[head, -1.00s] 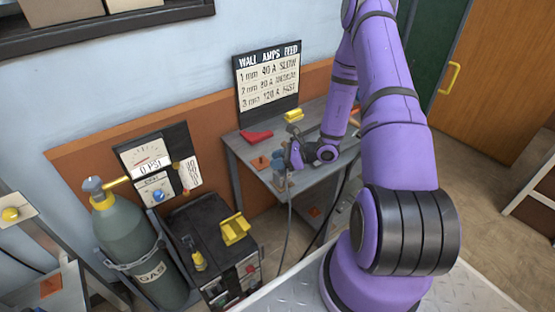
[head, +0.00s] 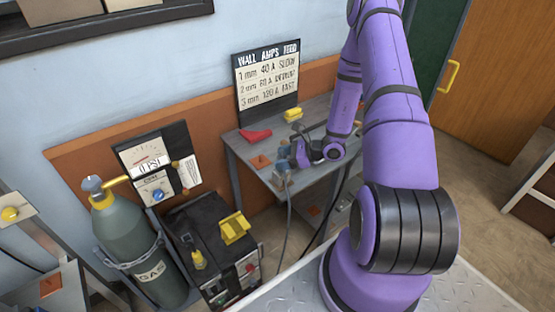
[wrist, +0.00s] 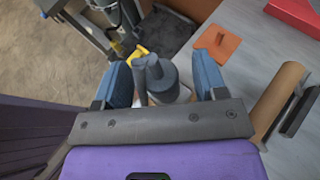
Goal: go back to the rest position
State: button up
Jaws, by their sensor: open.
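My gripper (head: 286,154) is over the front left corner of the grey workbench (head: 246,152). In the wrist view my gripper (wrist: 163,76) has its two blue fingers spread apart. A grey, round-bodied tool (wrist: 160,84) shows between the fingers, with space on both sides of it. In the head view a grey tool (head: 281,179) stands at the bench's front edge, just below my gripper, and a cable hangs down from there. What holds the tool up is too small to tell.
On the bench lie a red piece (head: 255,135), an orange square (head: 261,162) and a yellow block (head: 293,113). A brown cylinder (wrist: 277,98) is close right of my gripper. A gas cylinder (head: 140,240) and a dark welding machine (head: 198,228) stand left of the bench.

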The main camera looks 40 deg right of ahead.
jog(key=v, duration=0.8)
jog(key=shift+s+d, duration=0.15)
jog(key=shift+s, duration=0.05)
jog(key=shift+r, duration=0.2)
jog(key=s+a+r+n+g+h, duration=0.15)
jog(key=a+r+n+g, duration=0.25)
jog(key=a+r+n, duration=0.55)
jog(key=s+a+r+n+g, duration=0.2)
jog(key=a+r+n+g, duration=0.25)
jog(key=r, duration=0.95)
jog(key=s+a+r+n+t+h, duration=0.2)
jog(key=s+r+n+h, duration=0.2)
jog(key=s+r+n, duration=0.2)
jog(key=s+a+r+n+t+h, duration=0.2)
jog(key=s+r+n, duration=0.4)
jog(key=s+r, duration=0.5)
jog(key=shift+a+n+h, duration=0.3)
jog(key=shift+a+h, duration=0.25)
jog(key=shift+h, duration=0.7)
jog(key=shift+s+r+t, duration=0.1)
jog(key=shift+s+t, duration=0.05)
jog(key=shift+t, duration=0.2)
jog(key=shift+c, duration=0.4)
